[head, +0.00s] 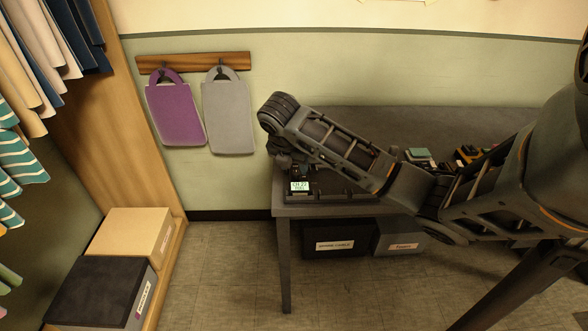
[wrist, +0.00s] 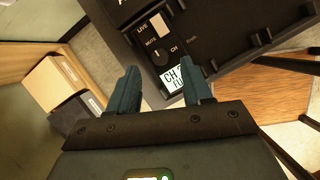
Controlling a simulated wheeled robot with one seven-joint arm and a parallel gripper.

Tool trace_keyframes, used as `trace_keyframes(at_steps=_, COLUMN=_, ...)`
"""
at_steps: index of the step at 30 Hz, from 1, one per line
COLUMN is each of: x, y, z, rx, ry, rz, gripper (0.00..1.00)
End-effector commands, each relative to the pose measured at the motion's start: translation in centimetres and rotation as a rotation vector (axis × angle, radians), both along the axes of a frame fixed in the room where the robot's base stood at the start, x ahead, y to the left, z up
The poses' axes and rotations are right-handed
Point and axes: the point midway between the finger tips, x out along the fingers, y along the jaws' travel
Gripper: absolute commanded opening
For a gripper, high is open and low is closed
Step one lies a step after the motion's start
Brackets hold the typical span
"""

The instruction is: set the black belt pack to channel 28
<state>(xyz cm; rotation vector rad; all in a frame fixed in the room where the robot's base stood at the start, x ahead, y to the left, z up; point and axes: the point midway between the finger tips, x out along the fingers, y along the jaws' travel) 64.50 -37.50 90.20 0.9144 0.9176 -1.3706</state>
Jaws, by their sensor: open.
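The black belt pack (wrist: 130,22) shows in the wrist view with the labels LIVE, MUTE and CH, a pale square (wrist: 160,23) and a dark round knob (wrist: 160,54) with a white mark. Its lit screen (wrist: 173,78) starts with "CH 2"; the rest is hidden by a finger. In the head view the lit screen (head: 300,186) is at the table's left end, its digits too small to read surely. My gripper (wrist: 164,74) is open, its fingers on either side of the space just below the knob. I cannot tell whether they touch the pack.
The dark table (head: 345,208) carries several small items (head: 418,155) behind my arm. Labelled boxes (head: 335,240) stand under it. A purple bag (head: 176,115) and a grey bag (head: 229,118) hang on the wall. Boxes (head: 105,290) stand at left. The floor between is clear.

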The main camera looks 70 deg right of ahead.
Motion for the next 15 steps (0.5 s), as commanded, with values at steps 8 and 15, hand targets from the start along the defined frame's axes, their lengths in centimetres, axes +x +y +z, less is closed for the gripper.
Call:
trace_keyframes(at_steps=8, x=0.0, y=-1.2, z=-2.7, rx=-0.001, ry=0.000, rz=-0.001, gripper=0.49)
trace_keyframes(at_steps=15, x=0.0, y=-1.3, z=-3.1, rx=-0.001, ry=-0.001, rz=-0.001, gripper=0.49)
